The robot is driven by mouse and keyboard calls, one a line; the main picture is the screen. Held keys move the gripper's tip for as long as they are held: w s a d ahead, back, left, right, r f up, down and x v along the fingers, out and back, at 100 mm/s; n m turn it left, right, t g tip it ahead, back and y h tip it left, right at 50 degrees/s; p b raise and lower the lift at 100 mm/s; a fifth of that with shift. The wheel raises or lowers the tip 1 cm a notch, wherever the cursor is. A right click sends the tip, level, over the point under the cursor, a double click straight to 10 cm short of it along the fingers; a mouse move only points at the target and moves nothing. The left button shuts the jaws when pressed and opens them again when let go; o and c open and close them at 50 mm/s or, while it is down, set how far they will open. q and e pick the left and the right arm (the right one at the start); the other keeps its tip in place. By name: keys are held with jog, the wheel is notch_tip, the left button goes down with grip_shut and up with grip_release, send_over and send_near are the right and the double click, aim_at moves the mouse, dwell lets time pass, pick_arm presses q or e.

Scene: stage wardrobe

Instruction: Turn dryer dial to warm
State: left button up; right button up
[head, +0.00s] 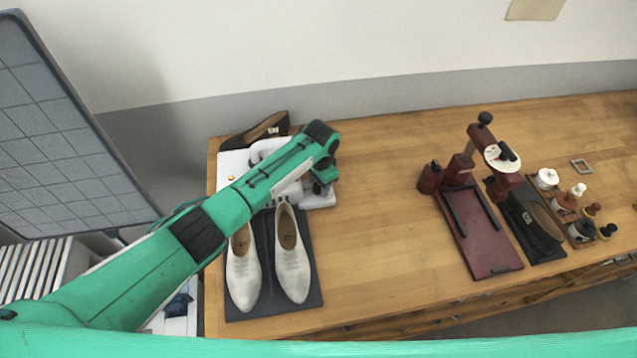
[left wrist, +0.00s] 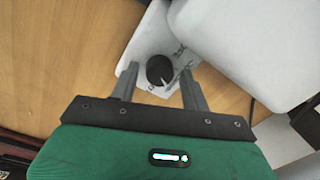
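The dryer is a white machine (head: 236,162) at the back left of the wooden bench, partly hidden behind my left arm in the head view. Its round black dial (left wrist: 160,70) sits on a white plate with small dark lettering in the left wrist view. A pale line shows near the dial's lower right edge; I cannot read the lettering. My left gripper (left wrist: 160,78) is open, with one finger on each side of the dial and visible gaps between. In the head view the left gripper (head: 323,184) is at the dryer's right end; the dial is hidden there. My right gripper is not in view.
A pair of cream shoes (head: 292,266) lies on a dark mat (head: 270,309) in front of the dryer. A dark shoe (head: 255,134) lies behind it. A dark red stand (head: 480,235) and several small bottles are on the right. The bench between is clear.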

aim_at(320, 188)
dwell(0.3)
pick_arm(q)
jog(key=r+b, duration=0.1)
jog(key=r, duration=0.3)
jog(key=r+b, duration=0.1)
jog(key=r, duration=0.4)
jog(key=r+b, duration=0.1)
jog(key=r, duration=0.3)
jog(key=shift+s+d+r+b, duration=0.15)
jog(key=shift+s+r+b, duration=0.15)
jog(key=shift+s+r, duration=0.05)
